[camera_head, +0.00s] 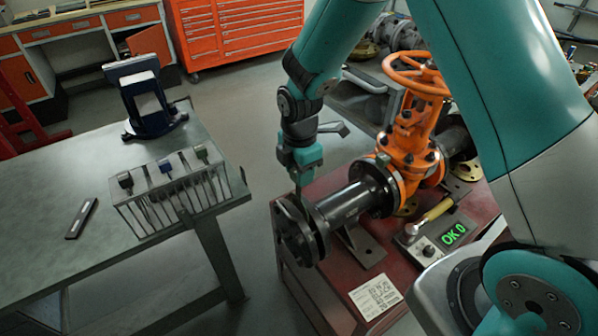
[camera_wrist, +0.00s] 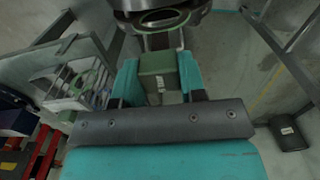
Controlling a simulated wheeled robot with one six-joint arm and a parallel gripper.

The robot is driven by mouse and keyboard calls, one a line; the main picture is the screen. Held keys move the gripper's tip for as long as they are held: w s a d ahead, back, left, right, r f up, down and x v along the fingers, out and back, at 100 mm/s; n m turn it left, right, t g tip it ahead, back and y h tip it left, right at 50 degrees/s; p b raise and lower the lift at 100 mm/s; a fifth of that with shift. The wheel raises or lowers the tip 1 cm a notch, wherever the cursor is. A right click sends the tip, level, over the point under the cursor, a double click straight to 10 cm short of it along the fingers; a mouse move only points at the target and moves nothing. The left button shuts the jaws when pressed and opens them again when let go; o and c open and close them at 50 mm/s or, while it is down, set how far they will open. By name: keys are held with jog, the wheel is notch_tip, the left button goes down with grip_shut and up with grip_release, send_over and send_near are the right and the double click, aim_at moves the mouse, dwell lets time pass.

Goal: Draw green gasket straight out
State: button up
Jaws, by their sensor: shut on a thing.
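My gripper (camera_wrist: 160,82) is shut on the green block-shaped grip of the green gasket (camera_wrist: 157,68). The gasket's thin ring shows at the top of the wrist view, close against the dark pipe flange (camera_wrist: 128,5). I cannot tell how much of the ring lies between the flanges. In the head view my gripper (camera_head: 298,182) points down over the pair of dark flanges (camera_head: 303,232) at the open end of the pipe. The gasket is too small and hidden to make out there.
The orange gate valve (camera_head: 408,140) with its handwheel stands to the right on the red bench (camera_head: 335,277). At left, a wire rack (camera_head: 180,195) with several coloured-grip pieces sits on the grey table (camera_head: 60,215). Open floor lies between the tables.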

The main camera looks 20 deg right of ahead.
jog(key=shift+r+p, duration=2.6)
jog(key=shift+r, duration=1.1)
